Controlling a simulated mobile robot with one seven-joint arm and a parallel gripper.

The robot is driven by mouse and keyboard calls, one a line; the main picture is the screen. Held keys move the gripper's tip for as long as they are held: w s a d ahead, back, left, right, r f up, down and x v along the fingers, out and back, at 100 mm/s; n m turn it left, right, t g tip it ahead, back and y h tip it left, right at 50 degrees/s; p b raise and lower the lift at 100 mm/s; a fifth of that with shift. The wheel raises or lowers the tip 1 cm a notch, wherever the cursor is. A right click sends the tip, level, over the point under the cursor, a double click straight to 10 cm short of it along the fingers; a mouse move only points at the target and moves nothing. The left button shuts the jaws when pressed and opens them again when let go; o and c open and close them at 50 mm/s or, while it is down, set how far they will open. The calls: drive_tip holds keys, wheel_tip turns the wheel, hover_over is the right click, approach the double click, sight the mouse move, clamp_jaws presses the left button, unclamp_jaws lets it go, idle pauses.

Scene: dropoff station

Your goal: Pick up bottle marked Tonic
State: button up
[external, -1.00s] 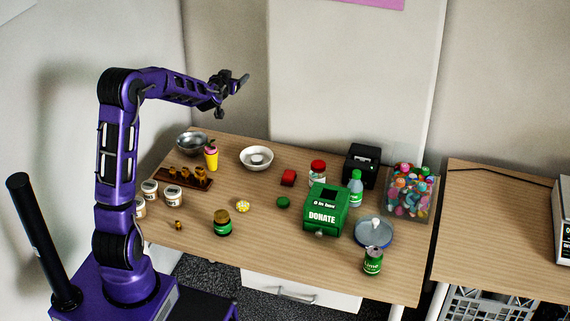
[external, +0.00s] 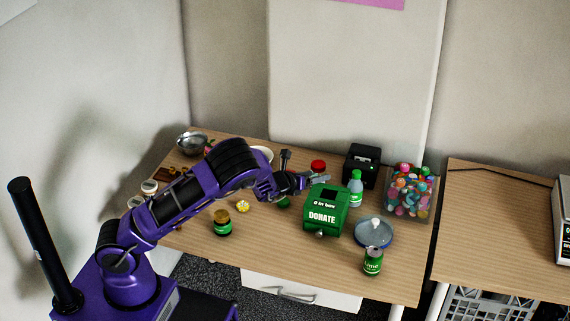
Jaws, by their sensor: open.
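The green donation box (external: 318,222) stands beside the bottle.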

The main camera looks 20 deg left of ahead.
sight(354, 176)
drive_tip(key=s+d+m, duration=0.1)
drive_tip(key=m, duration=0.1)
drive_tip(key=s+d+m, duration=0.1)
drive_tip(key=d+m, duration=0.1)
drive_tip(key=shift+r+h, duration=0.15)
drive_tip(key=shift+h, duration=0.25)
drive_tip(key=x, duration=1.2)
drive_tip(key=shift+d+x, duration=0.15)
drive_tip(key=shift+x, duration=1.15)
drive_tip(key=shift+d+x, duration=0.15)
drive_tip(key=shift+x, duration=1.15)
drive_tip(key=shift+s, duration=0.2)
clamp_jaws()
